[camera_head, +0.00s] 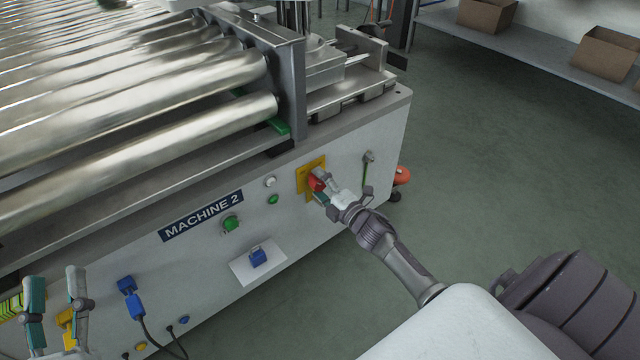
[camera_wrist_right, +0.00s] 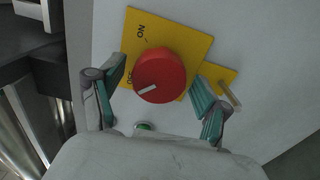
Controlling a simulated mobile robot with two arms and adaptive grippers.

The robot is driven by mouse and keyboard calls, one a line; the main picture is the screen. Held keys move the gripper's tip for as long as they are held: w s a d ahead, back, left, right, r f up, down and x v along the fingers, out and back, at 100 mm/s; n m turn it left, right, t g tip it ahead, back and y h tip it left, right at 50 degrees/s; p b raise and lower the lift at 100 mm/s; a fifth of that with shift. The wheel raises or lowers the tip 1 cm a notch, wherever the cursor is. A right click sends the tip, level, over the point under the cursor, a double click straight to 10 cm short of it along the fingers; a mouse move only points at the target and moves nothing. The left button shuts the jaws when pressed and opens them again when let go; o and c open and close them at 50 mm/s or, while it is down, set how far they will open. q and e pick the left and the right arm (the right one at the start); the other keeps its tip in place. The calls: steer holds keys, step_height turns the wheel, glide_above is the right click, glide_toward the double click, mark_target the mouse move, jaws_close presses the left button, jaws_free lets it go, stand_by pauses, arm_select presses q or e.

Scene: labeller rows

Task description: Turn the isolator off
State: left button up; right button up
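The isolator is a red round knob (camera_head: 316,183) on a yellow plate (camera_head: 303,176) on the white front panel of Machine 2. In the right wrist view the knob (camera_wrist_right: 165,68) carries a white mark at its lower left, near a partly hidden label; "ON" is printed higher up on the plate (camera_wrist_right: 185,35). My right gripper (camera_wrist_right: 160,84) is open, one finger on either side of the knob, with small gaps visible; it also shows at the knob in the head view (camera_head: 325,190). My left gripper (camera_head: 56,298) is open and empty at the lower left.
An orange-red button (camera_head: 402,175) sticks out at the machine's corner. Open floor (camera_head: 480,150) lies to the right.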

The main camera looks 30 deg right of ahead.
steer(key=s+d, duration=0.1)
steer(key=s, duration=1.1)
steer(key=shift+a+r, duration=0.1)
stand_by(0.4)
